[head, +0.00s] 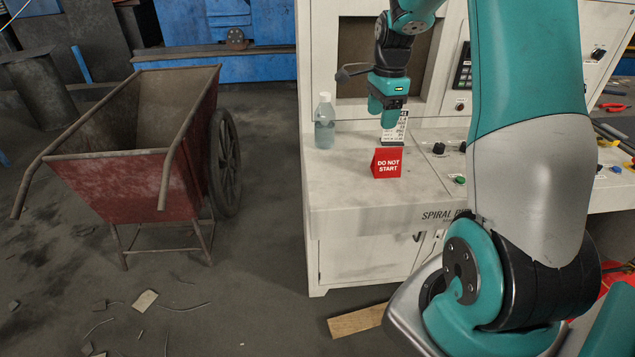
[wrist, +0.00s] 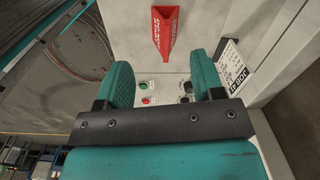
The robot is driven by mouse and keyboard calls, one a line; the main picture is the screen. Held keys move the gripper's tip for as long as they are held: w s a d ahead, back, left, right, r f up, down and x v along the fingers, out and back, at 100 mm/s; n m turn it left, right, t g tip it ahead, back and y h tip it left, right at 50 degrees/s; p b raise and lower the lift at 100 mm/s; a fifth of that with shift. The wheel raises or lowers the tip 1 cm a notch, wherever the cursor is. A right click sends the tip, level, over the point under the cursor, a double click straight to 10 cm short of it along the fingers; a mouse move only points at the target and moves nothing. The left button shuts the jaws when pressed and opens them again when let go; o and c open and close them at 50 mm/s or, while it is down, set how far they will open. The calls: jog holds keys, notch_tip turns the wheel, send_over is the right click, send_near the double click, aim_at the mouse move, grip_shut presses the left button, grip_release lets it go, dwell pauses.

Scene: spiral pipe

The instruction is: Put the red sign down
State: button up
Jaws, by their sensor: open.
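The red sign (head: 387,163) is a small folded wedge with white "DO NOT START" lettering. It stands upright on the pale ledge (head: 340,180) of the machine, near the front edge. In the wrist view the sign (wrist: 165,32) shows at the top, beyond my fingertips and not between them. My gripper (head: 383,119) is above the ledge, behind the sign in the head view, pointing down. In the wrist view its two teal fingers (wrist: 163,75) are spread apart with nothing held between them.
A clear bottle (head: 324,122) stands on the ledge to the left. A printed card (head: 395,132) stands close by my gripper. Knobs and buttons (head: 445,149) lie to the right. A red cart (head: 130,180) stands on the floor at left.

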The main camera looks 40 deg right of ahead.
jog(key=s+a+r+n+t+y, duration=0.1)
jog(key=s+a+r+n, duration=0.15)
jog(key=a+n, duration=0.7)
jog(key=s+a+r+n+y, duration=0.15)
jog(key=a+r+n, duration=0.3)
jog(key=a, duration=0.95)
jog(key=s+a+r+n+g+y, duration=0.1)
jog(key=s+a+n, duration=1.3)
jog(key=s, duration=0.3)
jog(key=shift+s+a+n, duration=0.2)
jog(key=shift+a+n, duration=0.2)
jog(key=shift+n, duration=0.3)
jog(key=shift+y, duration=0.25)
